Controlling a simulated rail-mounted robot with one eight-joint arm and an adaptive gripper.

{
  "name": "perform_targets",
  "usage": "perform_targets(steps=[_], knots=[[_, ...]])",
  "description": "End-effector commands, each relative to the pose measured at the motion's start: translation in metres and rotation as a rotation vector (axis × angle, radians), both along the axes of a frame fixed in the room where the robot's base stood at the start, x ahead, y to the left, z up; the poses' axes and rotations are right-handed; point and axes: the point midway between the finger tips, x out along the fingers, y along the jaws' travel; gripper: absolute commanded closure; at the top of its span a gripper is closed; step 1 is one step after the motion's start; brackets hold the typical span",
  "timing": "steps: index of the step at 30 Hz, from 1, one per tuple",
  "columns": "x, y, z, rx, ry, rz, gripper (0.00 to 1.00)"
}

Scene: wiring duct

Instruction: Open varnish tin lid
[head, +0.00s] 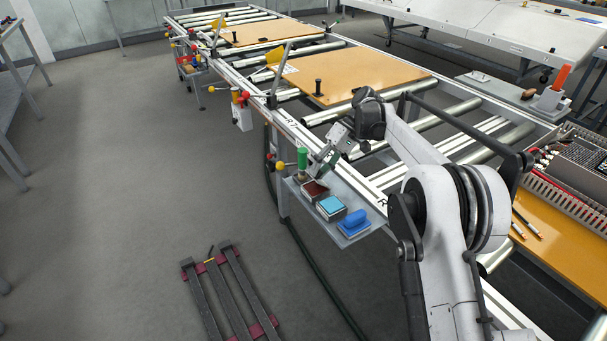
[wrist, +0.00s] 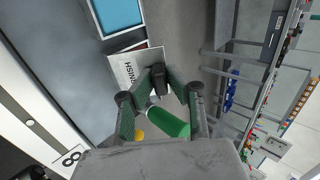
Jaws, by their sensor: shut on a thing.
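The varnish tin (head: 315,190) is a small square tin on the side shelf, with its dark red-brown top showing in the head view. In the wrist view a pale grey lid (wrist: 126,70) with the letters "NISH" covers most of it, and a dark brown strip of the tin (wrist: 128,42) shows past the lid's edge. My gripper (wrist: 159,82) is shut on the lid's black knob. In the head view my gripper (head: 318,168) is just above and behind the tin. Whether the lid still touches the tin is unclear.
A green cylinder (head: 302,160) stands close behind the tin; it also shows in the wrist view (wrist: 168,122) beside my fingers. A blue-topped tin (head: 331,208) and a blue block (head: 353,222) sit in front on the shelf (head: 372,230). The roller conveyor frame runs alongside.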

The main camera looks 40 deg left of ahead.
Motion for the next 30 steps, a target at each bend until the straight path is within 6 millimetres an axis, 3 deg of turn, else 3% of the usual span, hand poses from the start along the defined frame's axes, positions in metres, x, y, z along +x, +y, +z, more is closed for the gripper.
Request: perform_targets(steps=[19, 20, 23, 30], knots=[[0.0070, -0.0081, 0.0017, 0.014, 0.052, -0.008, 1.00], [0.0071, -0.0081, 0.0016, 0.014, 0.052, -0.008, 0.84], [0.0071, -0.0081, 0.0016, 0.014, 0.052, -0.008, 0.71], [0.0072, -0.0082, 0.0016, 0.014, 0.052, -0.008, 0.68]])
